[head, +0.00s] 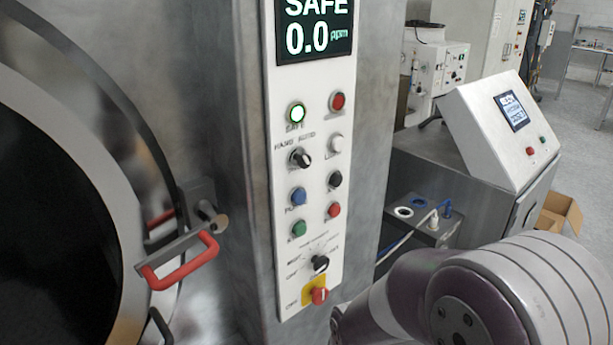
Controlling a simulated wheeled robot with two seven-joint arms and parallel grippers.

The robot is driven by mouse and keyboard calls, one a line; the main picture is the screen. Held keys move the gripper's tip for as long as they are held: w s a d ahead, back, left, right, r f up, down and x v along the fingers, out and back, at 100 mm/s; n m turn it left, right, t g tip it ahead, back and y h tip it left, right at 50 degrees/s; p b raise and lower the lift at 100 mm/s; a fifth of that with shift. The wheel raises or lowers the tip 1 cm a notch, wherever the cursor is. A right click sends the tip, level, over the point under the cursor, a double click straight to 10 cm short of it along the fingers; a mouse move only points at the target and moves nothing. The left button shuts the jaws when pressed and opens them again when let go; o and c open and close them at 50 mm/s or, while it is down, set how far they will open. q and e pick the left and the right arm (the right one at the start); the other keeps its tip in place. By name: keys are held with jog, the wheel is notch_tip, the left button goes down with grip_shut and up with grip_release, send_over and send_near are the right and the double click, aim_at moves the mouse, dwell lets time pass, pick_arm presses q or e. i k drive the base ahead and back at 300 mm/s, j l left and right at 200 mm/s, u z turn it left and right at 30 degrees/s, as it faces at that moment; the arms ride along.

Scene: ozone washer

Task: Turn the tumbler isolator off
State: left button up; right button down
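A white control panel (285,200) stands upright on a grey metal column. At its bottom end a red rotary knob (319,296) sits on a yellow plate (308,284), which looks like the isolator switch. Small lettering lies to its left, too blurred to read surely. A black selector knob (320,263) with a dial scale is just above it. My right arm comes in from the lower right, and its links reach close to the panel's lower right. Its gripper does not show, nor does my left gripper.
A round door with a red handle (182,263) projects at left. A sloped white console (505,120) stands at right, with an open cardboard box (560,212) beyond.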

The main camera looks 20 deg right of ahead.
aim_at(319, 295)
jog(key=l, duration=0.45)
jog(key=k+l+u, duration=0.1)
jog(key=l, duration=0.4)
jog(key=k+l, duration=0.15)
jog(key=l, duration=0.3)
jog(key=u, duration=0.05)
